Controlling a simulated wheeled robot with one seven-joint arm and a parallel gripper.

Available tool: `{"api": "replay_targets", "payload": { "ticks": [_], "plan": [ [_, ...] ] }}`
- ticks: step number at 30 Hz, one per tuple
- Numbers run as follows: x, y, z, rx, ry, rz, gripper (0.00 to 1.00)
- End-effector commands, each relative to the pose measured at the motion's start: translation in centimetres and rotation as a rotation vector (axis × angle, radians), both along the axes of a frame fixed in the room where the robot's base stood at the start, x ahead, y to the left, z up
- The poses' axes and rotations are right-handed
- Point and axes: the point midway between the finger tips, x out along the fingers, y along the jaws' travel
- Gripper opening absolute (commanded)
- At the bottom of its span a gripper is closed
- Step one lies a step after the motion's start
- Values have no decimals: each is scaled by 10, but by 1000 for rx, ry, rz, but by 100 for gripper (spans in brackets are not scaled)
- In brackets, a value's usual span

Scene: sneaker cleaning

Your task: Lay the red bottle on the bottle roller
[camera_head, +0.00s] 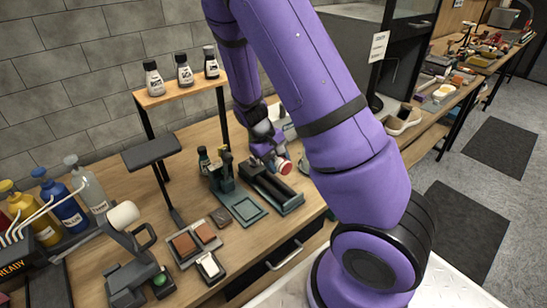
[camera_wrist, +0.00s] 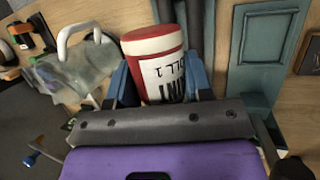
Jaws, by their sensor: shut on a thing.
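The red bottle (camera_wrist: 152,42) has a white label with dark lettering and sits between the blue-tipped fingers of my gripper (camera_wrist: 160,78) in the wrist view. In the head view, my gripper (camera_head: 268,150) is shut on the bottle, whose red and pale end (camera_head: 285,167) shows. The bottle roller (camera_head: 280,197) is a dark green-grey tray with long dark rollers on the bench. The bottle is above or beside its far end; I cannot tell whether they touch. The dark rollers (camera_wrist: 200,25) also show just right of the bottle in the wrist view.
A green press-like stand with a flat plate (camera_head: 246,210) is left of the roller. A small dark bottle (camera_head: 204,160) stands behind it. A wooden shelf (camera_head: 182,92) holds several small bottles. Brown blocks (camera_head: 184,244) lie at the front. A grey translucent object (camera_wrist: 75,65) is left in the wrist view.

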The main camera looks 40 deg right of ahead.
Motion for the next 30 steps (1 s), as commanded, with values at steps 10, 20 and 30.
{"api": "replay_targets", "payload": {
  "ticks": [10,20,30],
  "plan": [
    [0,0,-28,-1,0,0,21],
    [0,0,-56,-1,-1,1,21],
    [0,0,-78,0,-1,0,21]
  ]
}}
